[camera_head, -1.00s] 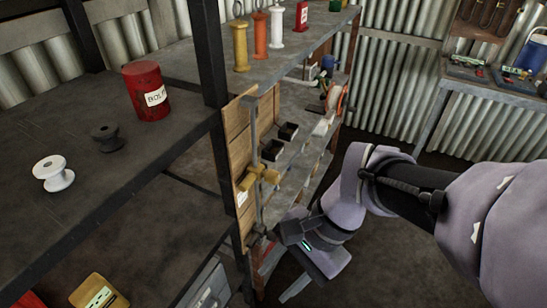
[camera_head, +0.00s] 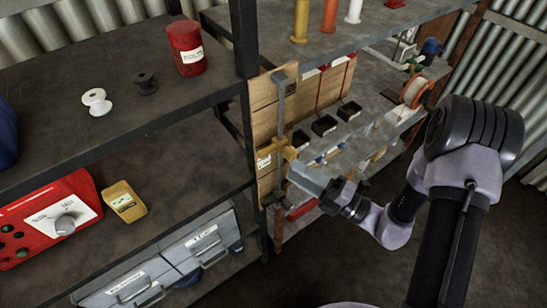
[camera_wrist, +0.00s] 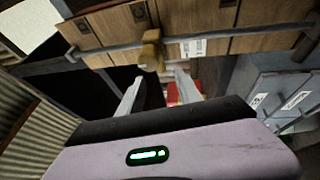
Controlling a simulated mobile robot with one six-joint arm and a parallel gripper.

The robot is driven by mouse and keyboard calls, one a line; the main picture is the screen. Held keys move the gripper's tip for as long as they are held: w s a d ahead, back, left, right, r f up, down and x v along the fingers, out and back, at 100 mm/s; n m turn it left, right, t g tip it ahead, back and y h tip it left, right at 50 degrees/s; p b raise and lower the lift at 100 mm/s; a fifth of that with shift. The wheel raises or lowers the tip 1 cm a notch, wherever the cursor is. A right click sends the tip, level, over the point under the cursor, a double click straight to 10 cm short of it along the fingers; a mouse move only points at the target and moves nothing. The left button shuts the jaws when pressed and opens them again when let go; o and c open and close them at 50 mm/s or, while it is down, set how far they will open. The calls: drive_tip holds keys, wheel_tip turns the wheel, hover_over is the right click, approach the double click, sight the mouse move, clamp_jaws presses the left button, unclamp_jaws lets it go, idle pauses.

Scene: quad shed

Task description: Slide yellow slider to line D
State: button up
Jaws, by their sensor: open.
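The yellow slider (camera_head: 283,151) sits on a grey upright rod (camera_head: 280,108) fixed in front of a wooden board, somewhat below the rod's middle. A small white label (camera_head: 264,163) is on the board beside it; its letter is too small to read, so I cannot tell which is line D. My gripper (camera_head: 295,172) is open just below and right of the slider. In the wrist view the slider (camera_wrist: 151,50) lies just beyond my gripper (camera_wrist: 158,82), roughly in line with the gap between the fingers. It is not gripped.
A dark shelf post (camera_head: 246,60) stands left of the board. Black bins (camera_head: 324,125) sit on the shelf to the right. Grey drawers (camera_head: 205,246) with handles are at lower left. Open floor lies below my arm.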

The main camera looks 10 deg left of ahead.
sight(271, 149)
drive_tip(key=x, duration=0.8)
drive_tip(key=shift+b, duration=0.4)
drive_tip(key=shift+d, duration=0.1)
clamp_jaws()
drive_tip(key=shift+r, duration=0.1)
idle(0.6)
